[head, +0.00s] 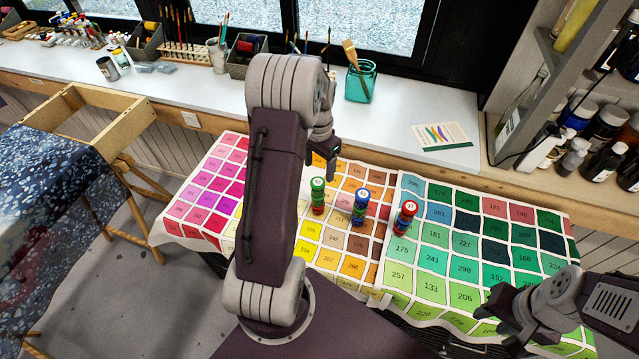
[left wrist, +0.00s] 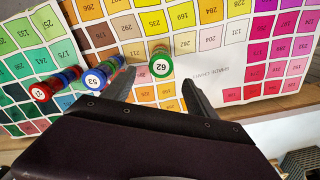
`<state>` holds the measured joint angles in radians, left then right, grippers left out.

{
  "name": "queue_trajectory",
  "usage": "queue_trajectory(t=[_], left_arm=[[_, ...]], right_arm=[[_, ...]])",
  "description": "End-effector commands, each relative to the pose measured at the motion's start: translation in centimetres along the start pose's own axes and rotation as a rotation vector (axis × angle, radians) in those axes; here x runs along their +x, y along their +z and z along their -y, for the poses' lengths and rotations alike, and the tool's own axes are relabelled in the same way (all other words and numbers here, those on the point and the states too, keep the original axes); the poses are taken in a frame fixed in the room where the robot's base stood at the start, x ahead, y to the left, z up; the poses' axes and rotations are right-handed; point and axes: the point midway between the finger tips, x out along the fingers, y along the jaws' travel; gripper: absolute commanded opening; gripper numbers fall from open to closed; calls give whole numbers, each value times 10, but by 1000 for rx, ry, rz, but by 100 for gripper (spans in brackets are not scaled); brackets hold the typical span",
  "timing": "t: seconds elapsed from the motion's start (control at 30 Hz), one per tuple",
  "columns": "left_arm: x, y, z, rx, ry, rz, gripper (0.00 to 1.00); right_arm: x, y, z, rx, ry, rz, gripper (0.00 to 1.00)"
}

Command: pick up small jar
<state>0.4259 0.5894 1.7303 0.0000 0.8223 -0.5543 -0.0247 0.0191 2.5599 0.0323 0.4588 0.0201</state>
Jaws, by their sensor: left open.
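Three small jars stand in a row on the colour charts. One has a green cap (head: 318,197), one a blue cap (head: 361,208) and one a red cap (head: 404,217). My left gripper (head: 327,160) is open and empty, just behind the green-capped jar in the head view. In the left wrist view, the green-capped jar, marked 62 (left wrist: 161,64), shows between the fingertips of my left gripper (left wrist: 157,85). The blue-capped jar (left wrist: 95,78) is by the left finger, and the red-capped jar (left wrist: 42,91) is farther left. My right gripper (head: 495,306) is at the lower right, away from the jars.
The charts (head: 446,262) cover the table with numbered colour squares. Behind is a white sill (head: 415,108) with a teal glass jar of brushes (head: 361,82), a card (head: 440,136) and brush holders. Shelves with dark bottles (head: 605,126) stand right. A wooden frame (head: 140,112) stands left.

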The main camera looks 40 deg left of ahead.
Motion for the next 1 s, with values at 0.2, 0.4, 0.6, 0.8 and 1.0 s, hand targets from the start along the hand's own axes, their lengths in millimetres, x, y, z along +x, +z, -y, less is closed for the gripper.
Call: queue_trajectory(t=[0.2, 0.4, 0.6, 0.8, 1.0], left_arm=[[23, 2, -1, -1, 3, 5, 67], [39, 1, 0, 0, 0, 0, 67], [62, 6, -3, 0, 3, 6, 67], [90, 5, -3, 0, 1, 1, 67], [91, 5, -3, 0, 0, -1, 67]], right_arm=[[-3, 0, 0, 0, 0, 0, 36], [-4, 0, 0, 0, 0, 0, 36], [-12, -1, 0, 0, 0, 0, 36], [-14, -1, 0, 0, 0, 0, 36], [-13, -1, 0, 0, 0, 0, 36]])
